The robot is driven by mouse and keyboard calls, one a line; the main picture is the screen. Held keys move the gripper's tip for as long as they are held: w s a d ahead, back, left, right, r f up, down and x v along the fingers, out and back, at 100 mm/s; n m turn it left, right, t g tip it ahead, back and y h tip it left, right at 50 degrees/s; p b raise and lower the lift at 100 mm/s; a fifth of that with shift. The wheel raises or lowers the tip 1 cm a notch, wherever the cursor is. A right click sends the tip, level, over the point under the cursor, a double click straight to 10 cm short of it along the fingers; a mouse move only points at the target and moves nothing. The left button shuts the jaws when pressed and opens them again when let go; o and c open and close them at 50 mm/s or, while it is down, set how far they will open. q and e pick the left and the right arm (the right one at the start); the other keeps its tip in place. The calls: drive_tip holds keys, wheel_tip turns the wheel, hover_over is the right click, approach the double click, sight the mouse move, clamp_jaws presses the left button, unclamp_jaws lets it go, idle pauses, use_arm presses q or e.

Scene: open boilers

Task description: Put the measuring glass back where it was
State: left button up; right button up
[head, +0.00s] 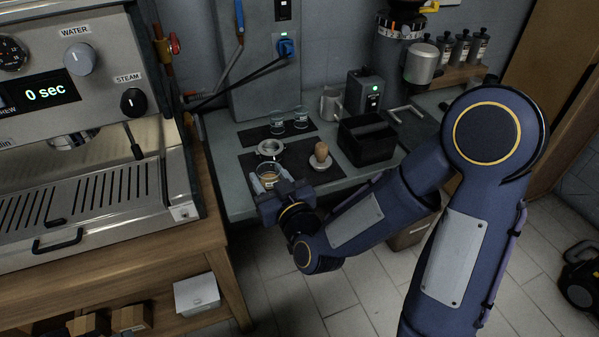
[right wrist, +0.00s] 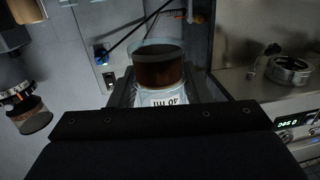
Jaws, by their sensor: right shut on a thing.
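My right gripper (head: 284,196) is shut on a measuring glass (head: 268,179), at the front of the grey counter. The glass is clear, upright in the head view, and holds dark brown liquid. In the right wrist view the glass (right wrist: 160,68) stands between the jaws, with a printed marking low on its wall. In the head view it overlaps the front left part of a dark mat (head: 296,166); I cannot tell whether it touches the mat or hangs above it. My left gripper is not in view.
A metal ring-shaped part (head: 270,147) sits just behind the glass. A wooden-handled tamper (head: 321,154) is to its right, then a black box (head: 368,141). Two clear glasses (head: 277,122) (head: 301,118) stand on a rear mat (head: 253,136). The espresso machine (head: 90,180) is on the left.

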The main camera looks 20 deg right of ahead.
sight(262, 166)
drive_tip(key=shift+n+y, duration=0.5)
drive_tip(key=shift+y, duration=0.1)
drive_tip(key=w, duration=0.2)
drive_tip(key=w+f, duration=0.1)
drive_tip(key=w, duration=0.2)
drive_tip(key=shift+w+a+f, duration=0.2)
drive_tip(key=shift+w+f, duration=0.05)
drive_tip(key=shift+w, duration=0.15)
drive_tip(key=w+f, duration=0.2)
drive_tip(key=w+d+f, duration=0.1)
drive_tip(key=w+f, duration=0.1)
drive_tip(key=f, duration=0.1)
drive_tip(key=shift+w+d, duration=0.15)
drive_tip(key=shift+w, duration=0.1)
drive_tip(key=shift+w+d+f, duration=0.1)
drive_tip(key=shift+w+f, duration=0.25)
drive_tip(key=shift+f, duration=0.2)
wheel_tip(262, 166, down, 3)
drive_tip(key=shift+w+f, duration=0.1)
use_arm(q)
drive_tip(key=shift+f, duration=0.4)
